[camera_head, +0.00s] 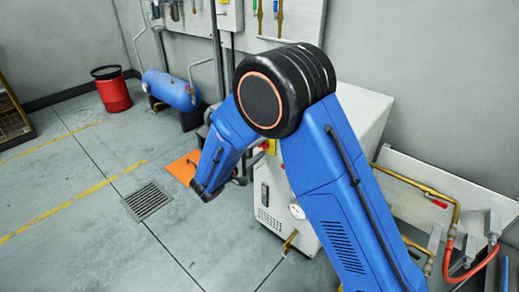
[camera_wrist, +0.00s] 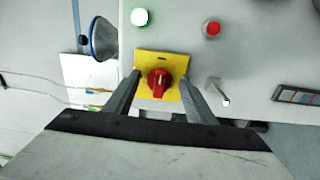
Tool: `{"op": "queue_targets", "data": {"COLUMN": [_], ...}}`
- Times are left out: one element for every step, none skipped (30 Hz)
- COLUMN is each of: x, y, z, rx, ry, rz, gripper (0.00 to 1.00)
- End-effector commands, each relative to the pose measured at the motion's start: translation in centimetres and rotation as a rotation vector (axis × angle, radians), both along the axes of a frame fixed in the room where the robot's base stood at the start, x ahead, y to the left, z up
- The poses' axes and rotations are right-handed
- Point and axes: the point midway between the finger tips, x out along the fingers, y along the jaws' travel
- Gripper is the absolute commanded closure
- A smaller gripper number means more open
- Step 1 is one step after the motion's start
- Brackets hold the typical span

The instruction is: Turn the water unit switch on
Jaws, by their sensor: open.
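The water unit is a white cabinet (camera_head: 272,188) partly hidden behind my blue arm in the head view. Its switch is a red rotary knob (camera_wrist: 159,83) on a yellow square plate (camera_wrist: 150,60), seen close in the wrist view; a yellow and red piece of it shows in the head view (camera_head: 269,147). My gripper (camera_wrist: 158,82) is open, with one finger on each side of the knob in the picture. I cannot tell whether the fingers touch the knob or how far off they are. In the head view the gripper is mostly hidden by my arm.
A green-rimmed white button (camera_wrist: 140,17), a red button (camera_wrist: 213,28) and a small metal lever (camera_wrist: 216,91) are on the panel. Brass pipes (camera_head: 420,187) and a red hose (camera_head: 478,264) lie at right. A blue tank (camera_head: 172,90) and a red bin (camera_head: 112,90) stand left.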

Motion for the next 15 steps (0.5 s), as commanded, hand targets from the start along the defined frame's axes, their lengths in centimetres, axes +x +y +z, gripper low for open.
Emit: {"op": "queue_targets", "data": {"x": [-0.3,-0.5,-0.9,-1.2,-1.6,-2.1,-2.6,-3.1,-3.7,-4.2,-4.7,-5.3,-5.8,-6.3,-6.9], "y": [0.3,0.5,0.8,1.1,1.4,1.8,2.1,2.5,3.0,3.4,3.8,4.2,4.6,5.0,5.4], "z": [0.0,0.0,0.0,0.0,0.0,0.0,0.0,0.0,0.0,0.0,0.0,0.0,0.0,0.0,0.0], "rx": [0.000,0.000,0.001,0.001,0.001,0.000,0.000,0.000,0.000,0.000,0.001,0.001,0.000,0.000,0.000], "ry": [0.000,0.000,0.001,0.001,0.001,0.000,0.000,0.000,0.000,0.000,0.001,0.001,0.000,0.000,0.000], "rz": [0.001,0.002,0.002,0.003,0.004,0.004,0.004,0.004,0.004,0.005,0.004,0.004,0.005,0.004,0.003], "gripper": [0.50,0.50,0.50,0.50,0.50,0.50,0.50,0.50,0.50,0.50,0.50,0.50,0.50,0.50,0.50]}}
